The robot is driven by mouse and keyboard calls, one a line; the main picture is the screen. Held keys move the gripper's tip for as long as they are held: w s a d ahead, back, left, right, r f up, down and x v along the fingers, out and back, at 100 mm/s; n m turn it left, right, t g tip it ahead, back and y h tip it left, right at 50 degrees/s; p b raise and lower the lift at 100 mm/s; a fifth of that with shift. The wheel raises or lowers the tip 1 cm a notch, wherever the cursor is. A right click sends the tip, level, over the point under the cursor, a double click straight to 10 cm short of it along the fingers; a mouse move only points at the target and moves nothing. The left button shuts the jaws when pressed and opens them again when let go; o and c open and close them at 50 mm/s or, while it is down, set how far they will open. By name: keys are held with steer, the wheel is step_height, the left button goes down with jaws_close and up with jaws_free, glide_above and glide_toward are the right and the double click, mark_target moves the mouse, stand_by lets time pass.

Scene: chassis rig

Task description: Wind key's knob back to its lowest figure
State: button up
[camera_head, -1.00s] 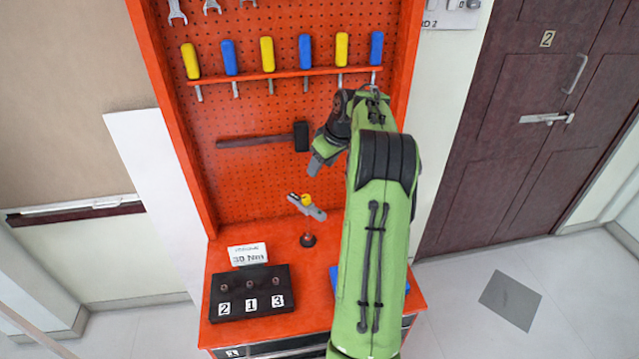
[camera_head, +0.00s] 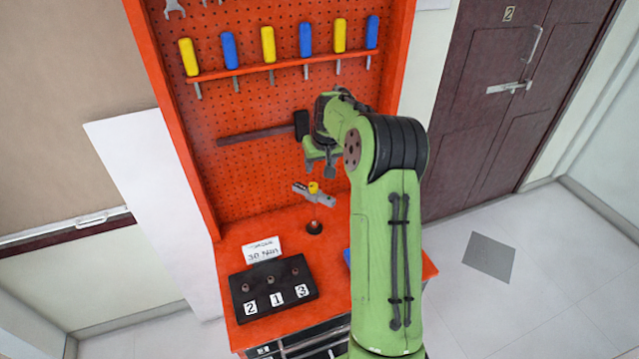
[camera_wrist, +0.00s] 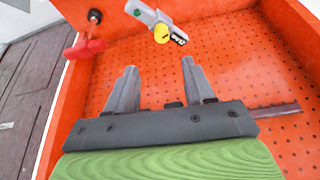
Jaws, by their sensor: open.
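The key is a grey wrench-like tool (camera_head: 324,200) with a round yellow knob (camera_head: 313,187), held up at a slant over a stand with a dark round foot (camera_head: 314,227). In the wrist view the key (camera_wrist: 147,14) lies beyond my fingertips, with its yellow knob (camera_wrist: 161,33) facing me and a dark marked strip beside it. The figures are too small to read. My gripper (camera_wrist: 160,72) is open and empty, its fingers apart and not touching the knob. In the head view my gripper (camera_head: 320,168) hangs just above the key, partly hidden by my wrist.
A black block (camera_head: 272,307) labelled 2, 1, 3 and a small white sign (camera_head: 262,248), seemingly reading 30 Nm, stand on the orange bench. A hammer (camera_head: 255,134) and screwdrivers hang on the pegboard. A red object (camera_wrist: 85,48) shows in the wrist view. My arm hides the bench's right part.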

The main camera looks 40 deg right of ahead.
mark_target(314, 185)
steer(key=p+x, duration=0.1)
steer(key=x, duration=1.2)
steer(key=shift+w+a+f, duration=0.1)
steer(key=shift+a, duration=0.05)
jaws_close()
steer(key=shift+f+n+y+b, duration=0.2)
steer(key=shift+n+y+b, duration=0.2)
steer(key=shift+n+b, duration=0.55)
steer(key=shift+r+n+y, duration=0.2)
steer(key=shift+n+y, duration=0.1)
steer(key=shift+n, duration=0.75)
jaws_free()
steer(key=v, duration=1.5)
steer(key=shift+s+r+b, duration=0.2)
steer(key=shift+r+b, duration=0.15)
steer(key=shift+b, duration=0.1)
